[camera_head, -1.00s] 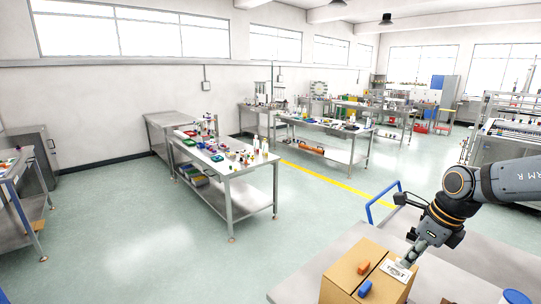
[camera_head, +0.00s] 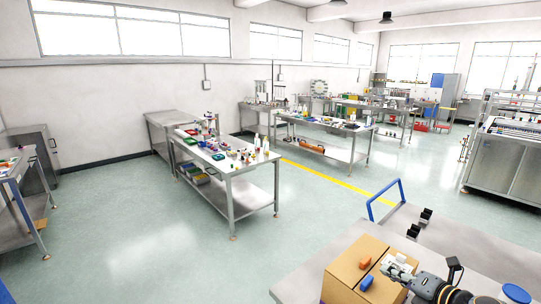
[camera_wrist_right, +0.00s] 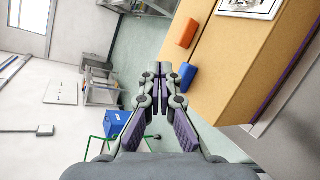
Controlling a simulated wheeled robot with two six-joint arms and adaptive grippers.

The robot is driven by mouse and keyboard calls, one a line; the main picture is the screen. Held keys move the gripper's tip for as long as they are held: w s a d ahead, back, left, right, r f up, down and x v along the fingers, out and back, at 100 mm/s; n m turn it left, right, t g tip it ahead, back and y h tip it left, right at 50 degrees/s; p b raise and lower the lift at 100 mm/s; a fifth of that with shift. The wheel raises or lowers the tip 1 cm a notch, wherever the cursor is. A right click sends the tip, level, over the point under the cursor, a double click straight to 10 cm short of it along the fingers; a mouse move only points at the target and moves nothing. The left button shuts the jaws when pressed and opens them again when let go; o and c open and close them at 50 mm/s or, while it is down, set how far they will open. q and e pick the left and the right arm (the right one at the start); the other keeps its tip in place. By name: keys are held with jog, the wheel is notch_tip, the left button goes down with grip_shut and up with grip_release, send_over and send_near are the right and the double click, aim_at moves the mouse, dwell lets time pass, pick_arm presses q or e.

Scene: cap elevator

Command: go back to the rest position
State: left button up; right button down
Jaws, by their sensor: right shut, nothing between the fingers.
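I cannot tell whether gripper and box touch. An orange block (camera_head: 365,263) and a blue block (camera_head: 366,283) lie on the box top. They also show in the wrist view, orange (camera_wrist_right: 186,32) and blue (camera_wrist_right: 187,77). My left gripper is not in view.
The box stands on a grey table (camera_head: 310,272). A cart with a blue handle (camera_head: 385,198) and dark fixtures (camera_head: 420,222) stands behind it. A blue round object (camera_head: 516,293) is at the lower right. The floor to the left (camera_head: 140,250) is clear.

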jog(key=s+d+f+m+g+h, duration=0.25)
jog(key=s+f+m+h, duration=0.75)
jog(key=m, duration=0.8)
jog(key=s+a+f+m+g+y, duration=0.2)
jog(key=s+a+f+m+g, duration=0.1)
jog(key=s+a+m, duration=0.3)
jog(key=s+a+f+m+g+y, duration=0.2)
jog(key=s+a+f+m+g, duration=0.15)
jog(key=s, duration=0.45)
notch_tip(320, 180, down, 35)
jog(key=s+d+g+b, duration=0.1)
jog(key=s+d+b, duration=0.2)
jog(key=b, duration=0.3)
pick_arm(q)
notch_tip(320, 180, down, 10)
jog(key=b, duration=0.4)
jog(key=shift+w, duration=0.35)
pick_arm(e)
jog(key=s+f+g, duration=0.1)
jog(key=s+f, duration=1.6)
jog(key=f, duration=0.1)
jog(key=shift+s+d, duration=0.15)
jog(key=shift+d, duration=0.15)
